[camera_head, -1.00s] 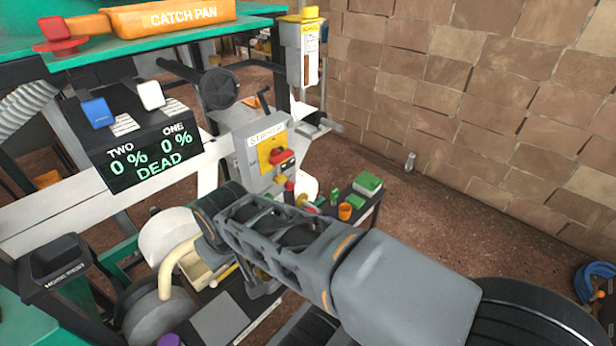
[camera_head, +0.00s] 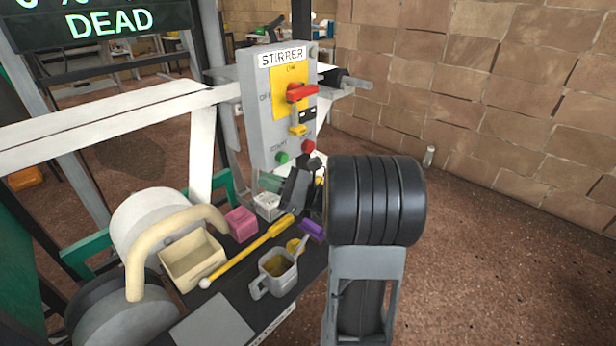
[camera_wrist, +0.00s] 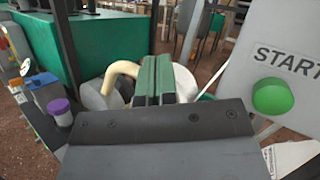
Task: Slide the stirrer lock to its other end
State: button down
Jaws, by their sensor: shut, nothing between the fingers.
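The grey stirrer box (camera_head: 252,125) stands upright in the head view. It has a yellow plate (camera_head: 284,78) with a red handle (camera_head: 301,92). Below the handle is a small yellow tab (camera_head: 298,130) beside a dark slot, which looks like the stirrer lock. A green start button (camera_head: 282,158) and a red button (camera_head: 309,146) sit at the box's bottom. My gripper (camera_wrist: 155,68) is shut and empty in the wrist view, left of the green button and apart from it. The lock is outside the wrist view. My dark wrist stands low and right of the box in the head view.
Below the box, a dark shelf holds a cream open box (camera_head: 192,262), a grey jug (camera_head: 276,272), a pink block (camera_head: 241,223) and a yellow rod (camera_head: 250,250). A white beam (camera_head: 110,128) runs left from the box.

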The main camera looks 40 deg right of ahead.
jog(key=s+d+f+m+t+h+b, duration=0.1)
jog(key=d+f+m+t+h+b, duration=0.25)
jog(key=d+m+t+h, duration=0.35)
jog(key=s+d+f+m+t+h+b, duration=0.1)
jog(key=d+f+m+t+h+b, duration=0.2)
jog(key=d, duration=0.6)
jog(key=w+r+t+h+p, duration=0.1)
jog(key=w+r+p, duration=0.1)
jog(key=w+r, duration=0.4)
jog(key=shift+w+a+r+m, duration=0.25)
jog(key=shift+a+r, duration=0.2)
jog(key=shift+r, duration=1.5)
jog(key=shift+r, duration=0.1)
